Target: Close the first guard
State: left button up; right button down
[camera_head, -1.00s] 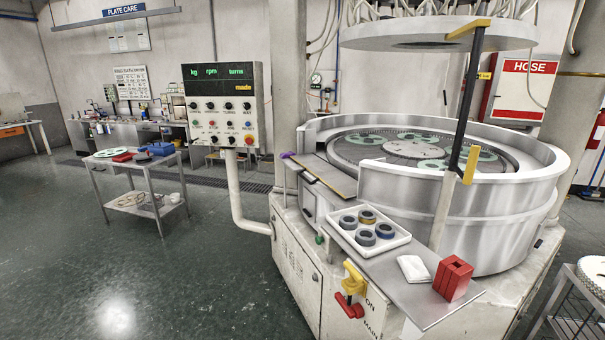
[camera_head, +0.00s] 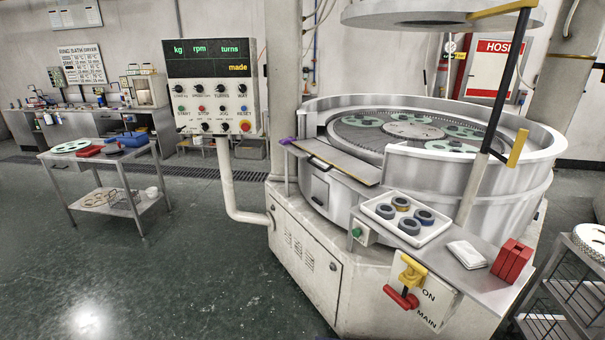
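The lapping machine stands at centre right, with a silver curved guard wall (camera_head: 455,178) around its round plate (camera_head: 410,130). The wall has a gap at the front left, above a narrow ledge (camera_head: 338,162), and the plate with its green rings shows through it. I cannot tell which wall section is the first guard. A dark post (camera_head: 508,85) with yellow pieces (camera_head: 517,148) rises at the wall's front right. Neither of my grippers is in view.
A shelf on the machine's front holds a white tray (camera_head: 386,219) of rings, a white pad (camera_head: 467,254) and a red block (camera_head: 512,262). A control console (camera_head: 212,95) stands left of the machine. A cart (camera_head: 68,165) stands far left. A wire rack (camera_head: 570,285) is at right. The floor (camera_head: 170,270) at front left is clear.

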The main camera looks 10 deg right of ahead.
aim_at(369, 175)
jog(key=i+j+z, duration=0.1)
jog(key=i+j, duration=0.15)
jog(key=i+j+z, duration=0.1)
jog(key=i+j, duration=0.15)
jog(key=j, duration=0.2)
jog(key=i+j+z, duration=0.15)
jog(key=j, duration=0.25)
jog(key=i+j+z, duration=0.1)
jog(key=i+j, duration=0.2)
jog(key=j, duration=0.1)
